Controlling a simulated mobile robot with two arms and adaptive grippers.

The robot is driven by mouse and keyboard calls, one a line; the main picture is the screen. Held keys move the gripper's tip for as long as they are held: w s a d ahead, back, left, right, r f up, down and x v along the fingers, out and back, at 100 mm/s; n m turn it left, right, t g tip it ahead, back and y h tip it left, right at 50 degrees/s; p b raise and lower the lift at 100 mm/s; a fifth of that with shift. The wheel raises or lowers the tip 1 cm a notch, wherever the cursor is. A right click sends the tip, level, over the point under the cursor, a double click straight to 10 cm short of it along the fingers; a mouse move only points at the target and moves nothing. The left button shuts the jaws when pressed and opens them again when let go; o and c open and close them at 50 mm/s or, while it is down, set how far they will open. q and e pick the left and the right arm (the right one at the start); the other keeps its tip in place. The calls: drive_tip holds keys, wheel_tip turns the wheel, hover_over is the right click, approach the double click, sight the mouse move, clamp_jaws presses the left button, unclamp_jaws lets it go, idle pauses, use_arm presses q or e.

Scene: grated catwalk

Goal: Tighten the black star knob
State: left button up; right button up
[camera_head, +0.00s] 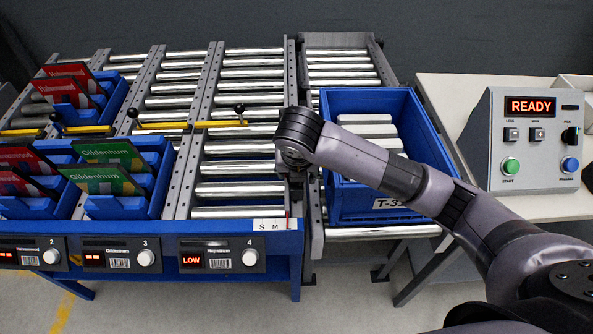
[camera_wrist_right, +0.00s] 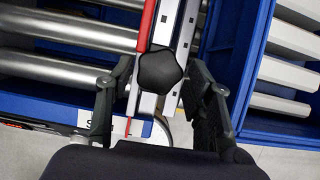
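The black star knob (camera_wrist_right: 160,72) sits on a grey metal rail in the right wrist view, beside a red strip. My right gripper (camera_wrist_right: 158,84) is open, with one finger on each side of the knob. Narrow gaps show between the fingers and the knob, so it does not look clamped. In the head view my right arm reaches in from the right and its wrist (camera_head: 297,140) is over the rail between the roller lanes; it hides the knob there. My left gripper is not in view.
A blue tote (camera_head: 340,210) with grey items stands right of the rail. Blue bins of cards (camera_head: 110,170) sit at left. A control box (camera_head: 530,140) reading READY is on the right table.

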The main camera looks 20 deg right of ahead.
drive_tip(key=shift+o, duration=1)
drive_tip(key=v, duration=1.2)
